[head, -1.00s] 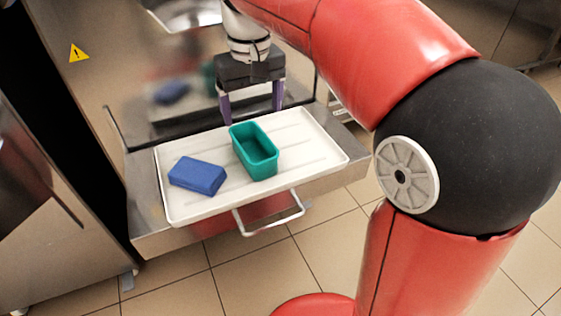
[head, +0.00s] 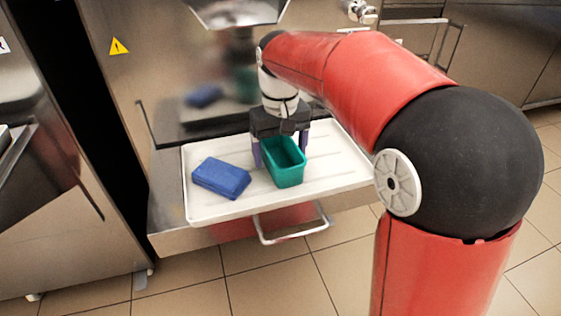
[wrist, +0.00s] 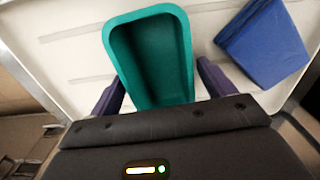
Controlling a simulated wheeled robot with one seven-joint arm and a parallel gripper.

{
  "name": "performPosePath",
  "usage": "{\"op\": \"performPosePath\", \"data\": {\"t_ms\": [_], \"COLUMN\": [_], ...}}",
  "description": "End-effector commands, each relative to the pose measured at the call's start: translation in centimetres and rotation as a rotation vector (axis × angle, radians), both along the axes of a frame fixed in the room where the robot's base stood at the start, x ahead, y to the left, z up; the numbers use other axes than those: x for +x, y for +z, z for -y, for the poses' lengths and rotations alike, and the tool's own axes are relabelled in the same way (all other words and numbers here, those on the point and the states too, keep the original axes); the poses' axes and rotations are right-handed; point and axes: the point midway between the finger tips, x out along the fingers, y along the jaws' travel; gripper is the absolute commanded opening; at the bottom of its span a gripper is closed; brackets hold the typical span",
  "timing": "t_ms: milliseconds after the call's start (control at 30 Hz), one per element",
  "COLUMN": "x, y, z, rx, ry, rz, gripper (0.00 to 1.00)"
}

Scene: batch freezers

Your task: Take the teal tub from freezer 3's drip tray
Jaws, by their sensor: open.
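The teal tub (head: 285,164) is an open, empty rectangular container standing upright on the white drip tray (head: 345,178). In the wrist view the tub (wrist: 150,55) lies between the two purple fingers of my gripper (wrist: 160,88). My gripper (head: 281,152) is open and low at the tub's far end, with one finger on each side. In the wrist view there is a gap between the right finger and the tub; whether the left finger touches cannot be told. The tub's near end in the wrist view is partly hidden by the gripper body.
A blue block-like item (head: 221,178) lies on the tray to the left of the tub. A metal handle (head: 291,224) sticks out below the tray's front. The freezer's steel front (head: 165,80) rises behind the tray. Floor tiles in front are clear.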

Motion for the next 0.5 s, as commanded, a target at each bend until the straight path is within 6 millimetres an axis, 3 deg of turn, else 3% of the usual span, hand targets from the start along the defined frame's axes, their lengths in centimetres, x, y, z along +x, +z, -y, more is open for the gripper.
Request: {"op": "performPosePath", "data": {"t_ms": [133, 400, 500], "x": [-0.03, -0.01, -0.01], "y": [-1.68, -1.81, -1.80], "z": [0.00, 0.01, 0.01], "rx": [0.000, 0.001, 0.001], "ry": [0.000, -0.001, -0.001], "rz": [0.000, 0.002, 0.002], "gripper": [0.82, 0.82, 0.69]}}
